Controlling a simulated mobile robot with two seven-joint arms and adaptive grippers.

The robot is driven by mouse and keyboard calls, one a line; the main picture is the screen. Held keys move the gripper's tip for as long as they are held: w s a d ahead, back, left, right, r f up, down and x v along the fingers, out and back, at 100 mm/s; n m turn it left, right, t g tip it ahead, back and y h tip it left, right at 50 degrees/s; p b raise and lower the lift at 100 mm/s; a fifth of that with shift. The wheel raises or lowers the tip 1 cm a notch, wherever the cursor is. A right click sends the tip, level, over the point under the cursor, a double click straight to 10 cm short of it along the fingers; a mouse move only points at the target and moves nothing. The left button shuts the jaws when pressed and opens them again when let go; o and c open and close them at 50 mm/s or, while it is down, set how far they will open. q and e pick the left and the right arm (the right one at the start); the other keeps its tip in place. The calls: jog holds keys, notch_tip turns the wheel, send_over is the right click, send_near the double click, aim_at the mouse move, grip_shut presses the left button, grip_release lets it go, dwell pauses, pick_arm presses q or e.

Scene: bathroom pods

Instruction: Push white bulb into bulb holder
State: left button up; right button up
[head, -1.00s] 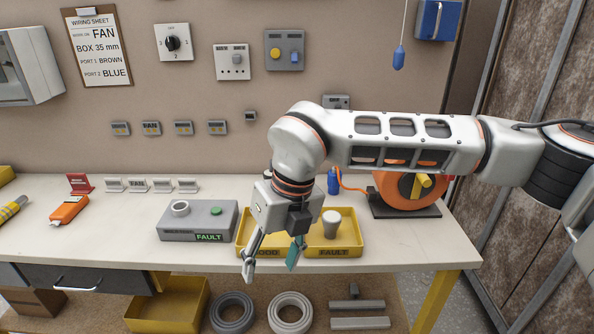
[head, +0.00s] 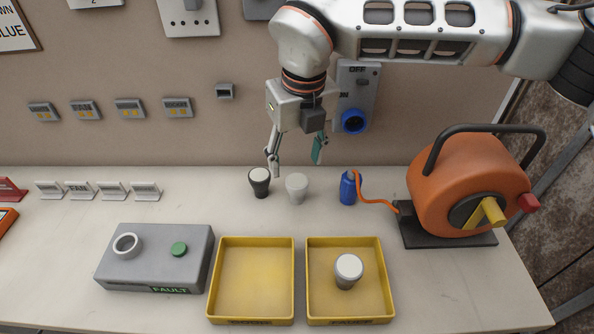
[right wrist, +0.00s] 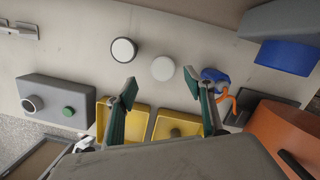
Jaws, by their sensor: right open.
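The white bulb (head: 297,188) stands at the back of the bench; it also shows in the right wrist view (right wrist: 162,68). My right gripper (head: 296,165) is open and empty just above and behind it, with the bulb between its fingers' lines in the wrist view (right wrist: 160,80). A dark-based bulb with a white top (head: 259,182) stands just left of it. The bulb holder (head: 127,245), a white ring, is on the grey tester box and looks empty. My left gripper is out of view.
The grey box (head: 150,270) has a green button (head: 179,249) and a FAULT label. The left yellow tray (head: 251,240) is empty. The right yellow tray (head: 342,241) holds a grey-based bulb (head: 348,270). A blue bottle-like piece (head: 348,188) and orange reel (head: 465,185) stand right.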

aim_at(297, 181)
notch_tip(297, 181, down, 2)
jog(key=shift+s+f, duration=0.1)
jog(key=shift+f, duration=0.1)
jog(key=shift+w+f, duration=0.2)
jog(key=shift+f, duration=0.65)
jog(key=shift+w+f, duration=0.15)
jog(key=shift+f, duration=0.75)
jog(key=shift+w+f, duration=0.2)
jog(key=shift+f, duration=0.65)
jog(key=c, duration=1.2)
